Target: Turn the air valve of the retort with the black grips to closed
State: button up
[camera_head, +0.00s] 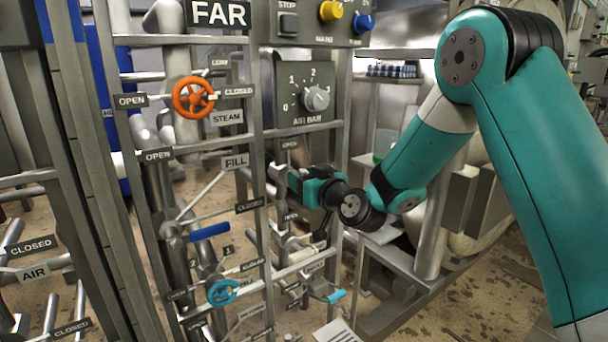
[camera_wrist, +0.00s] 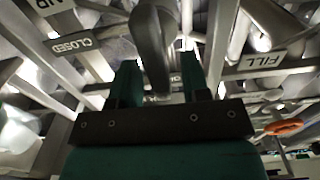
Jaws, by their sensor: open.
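My gripper (camera_head: 287,181) reaches in from the right to the valve frame, below the air bar gauge. In the wrist view my gripper (camera_wrist: 160,70) is open, with its two teal fingers apart. A dark grey, rounded lever (camera_wrist: 152,40) lies between the fingers in that view; I cannot tell whether it touches either one. It looks like a valve grip, but its valve is not clearly readable. A closed sign (camera_wrist: 75,45) is to its left. In the head view my gripper and wrist hide much of this valve.
The air bar gauge (camera_head: 305,92) is above. Pipes and uprights crowd my gripper.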

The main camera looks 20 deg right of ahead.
jog(key=shift+c, duration=0.4)
grip_shut()
jog(key=shift+m, duration=0.3)
jog(key=m, duration=0.3)
jog(key=shift+w+d+f+m+b, duration=0.1)
jog(key=shift+w+d+m+b, duration=0.05)
jog(key=shift+d+m+b, duration=0.2)
jog(key=shift+w+d+f+m+p, duration=0.1)
jog(key=shift+d+f+m+p, duration=0.2)
jog(key=shift+m, duration=2)
jog(key=shift+w+d+f+m+p, duration=0.1)
jog(key=shift+f+m+p, duration=0.25)
jog(key=shift+m, duration=1.9)
jog(key=shift+d+f+m+p, duration=0.2)
jog(key=shift+m+p, duration=0.25)
jog(key=shift+m, duration=1.85)
